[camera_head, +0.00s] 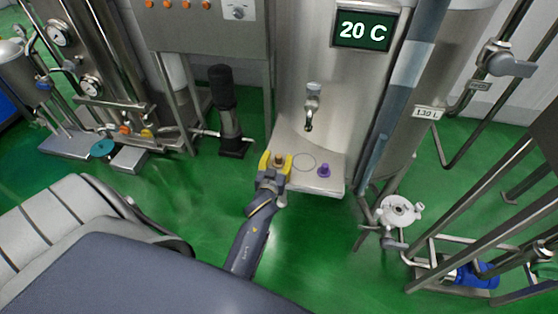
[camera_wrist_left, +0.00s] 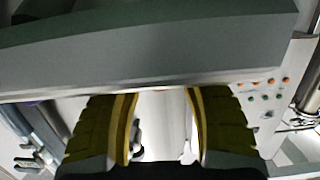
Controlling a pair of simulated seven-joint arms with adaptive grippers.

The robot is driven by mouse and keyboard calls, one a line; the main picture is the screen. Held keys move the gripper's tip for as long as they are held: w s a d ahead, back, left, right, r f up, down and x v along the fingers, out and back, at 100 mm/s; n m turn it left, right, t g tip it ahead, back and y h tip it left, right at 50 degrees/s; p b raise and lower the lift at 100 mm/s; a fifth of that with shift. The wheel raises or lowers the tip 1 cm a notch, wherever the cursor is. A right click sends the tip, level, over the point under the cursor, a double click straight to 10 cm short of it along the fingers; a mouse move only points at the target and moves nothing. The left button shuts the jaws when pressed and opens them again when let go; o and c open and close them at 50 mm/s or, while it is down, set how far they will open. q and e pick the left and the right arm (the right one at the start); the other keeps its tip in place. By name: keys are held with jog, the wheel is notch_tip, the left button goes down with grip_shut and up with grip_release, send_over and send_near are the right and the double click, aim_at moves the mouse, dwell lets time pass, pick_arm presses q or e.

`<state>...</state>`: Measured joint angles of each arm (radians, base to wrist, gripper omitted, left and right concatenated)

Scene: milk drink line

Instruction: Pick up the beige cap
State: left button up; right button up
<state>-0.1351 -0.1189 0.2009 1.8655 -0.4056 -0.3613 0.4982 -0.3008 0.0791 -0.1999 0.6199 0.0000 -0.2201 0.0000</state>
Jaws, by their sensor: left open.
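The beige cap (camera_head: 278,158) is a small brownish piece at the left of the metal shelf (camera_head: 318,184) under the tap. My left gripper (camera_head: 276,162) has its yellow fingers at the cap, one on each side of it in the head view. The fingers are apart; I cannot tell whether they touch the cap. In the left wrist view the yellow fingers (camera_wrist_left: 163,120) are spread, and I cannot make out the cap between them. My right gripper is not in view.
A purple cap (camera_head: 324,171) stands at the right of the shelf, beyond a drawn circle (camera_head: 304,162). A tap (camera_head: 311,105) hangs above the shelf from the steel tank (camera_head: 330,75). A black cylinder (camera_head: 226,105) stands to the left. Green floor (camera_head: 310,245) lies open in front.

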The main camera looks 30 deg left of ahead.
pick_arm(q)
jog(key=shift+w+a, duration=0.15)
jog(key=shift+w, duration=0.3)
jog(key=shift+c, duration=0.5)
jog(key=shift+f, duration=0.1)
grip_shut()
